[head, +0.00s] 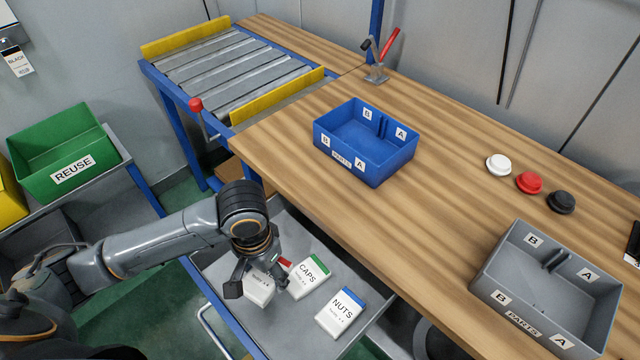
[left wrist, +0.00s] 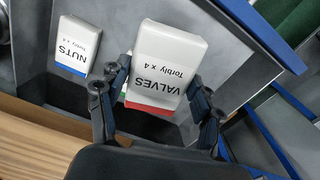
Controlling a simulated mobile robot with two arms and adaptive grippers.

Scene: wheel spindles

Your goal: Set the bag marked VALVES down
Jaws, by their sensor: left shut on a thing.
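My left gripper (head: 262,284) is shut on the white VALVES bag (head: 259,293), which has a red band at one end. In the left wrist view the VALVES bag (left wrist: 167,58) fills the space between the fingers, its label facing the camera. The bag is over the left part of the grey drawer (head: 357,331); whether it touches the drawer floor I cannot tell. The CAPS bag (head: 309,277), with a green band, lies just right of it. The NUTS bag (head: 341,313), with a blue band, lies further right. My right gripper is in neither view.
The wooden bench (head: 440,190) runs above the drawer. It holds a blue divided bin (head: 384,171), a grey PARTS bin (head: 510,314) and white, red and black caps (head: 529,183). A green REUSE bin (head: 97,165) stands at left. A roller conveyor (head: 225,75) is behind.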

